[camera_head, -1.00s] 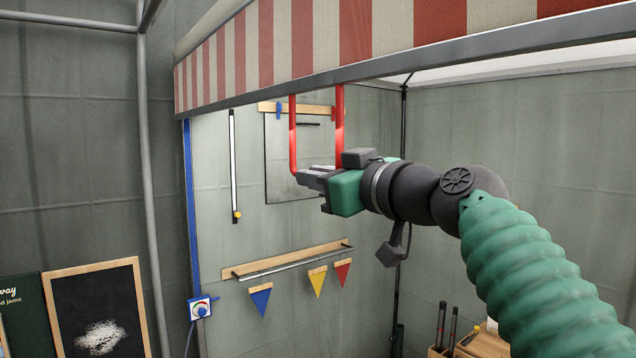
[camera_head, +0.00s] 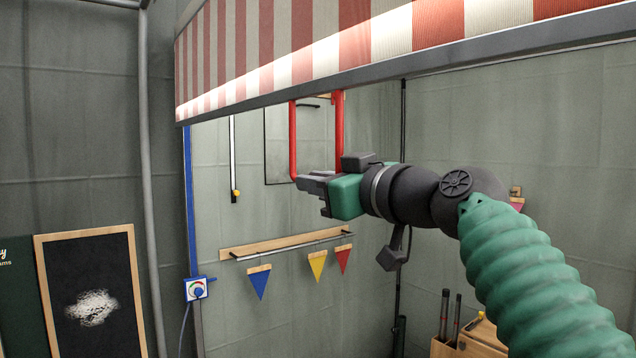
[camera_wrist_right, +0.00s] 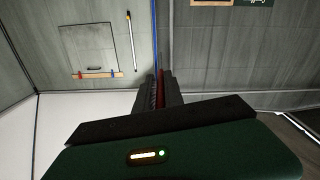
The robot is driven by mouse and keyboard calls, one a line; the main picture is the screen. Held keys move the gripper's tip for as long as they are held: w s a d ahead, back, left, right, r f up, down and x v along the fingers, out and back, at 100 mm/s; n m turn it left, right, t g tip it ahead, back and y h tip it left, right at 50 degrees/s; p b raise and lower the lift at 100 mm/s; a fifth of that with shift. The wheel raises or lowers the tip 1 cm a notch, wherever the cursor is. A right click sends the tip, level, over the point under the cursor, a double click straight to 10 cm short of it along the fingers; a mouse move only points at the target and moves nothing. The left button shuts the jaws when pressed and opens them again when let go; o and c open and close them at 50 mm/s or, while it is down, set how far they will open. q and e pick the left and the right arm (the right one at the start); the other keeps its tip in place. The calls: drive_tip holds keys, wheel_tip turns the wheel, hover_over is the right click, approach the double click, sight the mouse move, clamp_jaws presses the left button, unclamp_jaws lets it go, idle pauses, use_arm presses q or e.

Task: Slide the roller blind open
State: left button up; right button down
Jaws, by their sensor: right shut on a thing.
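The roller blind (camera_head: 300,65) is red and white striped cloth with a grey bar (camera_head: 400,72) along its lower edge. It hangs across the upper part of the head view. A red U-shaped handle (camera_head: 293,140) hangs below the bar. My right gripper (camera_head: 305,182) is shut on the bottom of this handle, and its fingers hide part of the grip. In the right wrist view, a strip of red shows between the fingers of the right gripper (camera_wrist_right: 160,88). My left gripper is in neither view.
A blue upright strip (camera_head: 190,200) runs down to a small dial box (camera_head: 196,289) at the left. A wooden rail (camera_head: 285,244) with pennants is on the back wall. A chalkboard (camera_head: 95,300) stands lower left and a wooden caddy (camera_head: 480,340) lower right. Space below the gripper is clear.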

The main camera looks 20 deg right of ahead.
drive_tip(key=c, duration=1.8)
unclamp_jaws()
drive_tip(key=shift+w, duration=0.1)
drive_tip(key=shift+o, duration=1)
drive_tip(key=shift+w+f, duration=0.1)
drive_tip(key=shift+o, duration=0.6)
drive_tip(key=shift+w+a, duration=0.15)
drive_tip(key=shift+w, duration=0.1)
drive_tip(key=shift+s, duration=0.25)
drive_tip(key=b+v, duration=0.4)
drive_tip(key=v, duration=1.2)
drive_tip(key=shift+s, duration=0.2)
